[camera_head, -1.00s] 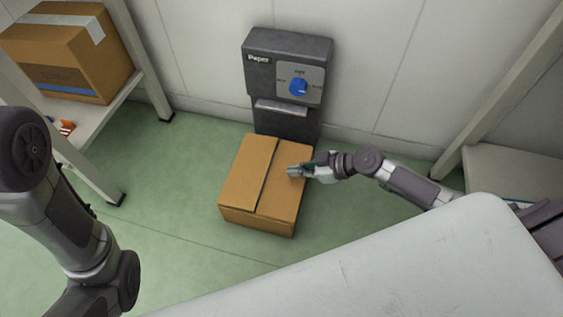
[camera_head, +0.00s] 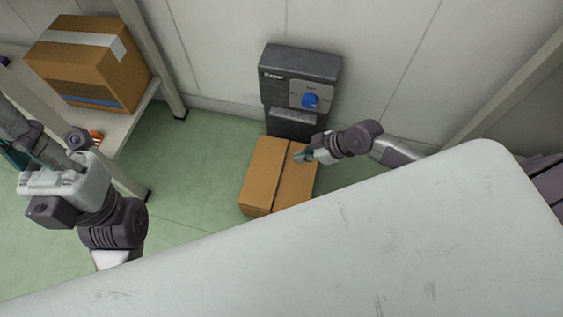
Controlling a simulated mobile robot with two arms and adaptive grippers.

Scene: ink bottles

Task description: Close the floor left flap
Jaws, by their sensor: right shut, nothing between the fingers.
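A brown cardboard box (camera_head: 262,180) stands on the green floor against the dark paper machine. Its top flaps look lowered, with a narrow seam between the left and right flap. The left flap (camera_head: 264,165) appears to lie flat or nearly so. My right gripper (camera_head: 301,157) is shut and empty, at the upper part of the box over the right flap; I cannot tell whether it touches. My left arm is at the left, in front of the shelf; its fingertips (camera_head: 12,158) are near the picture's left edge, partly hidden, and their opening cannot be made out.
A taped carton (camera_head: 92,66) sits on the left shelf (camera_head: 128,128). A large white surface (camera_head: 330,245) covers the foreground and hides the box's lower right part. Green floor is free left of the box.

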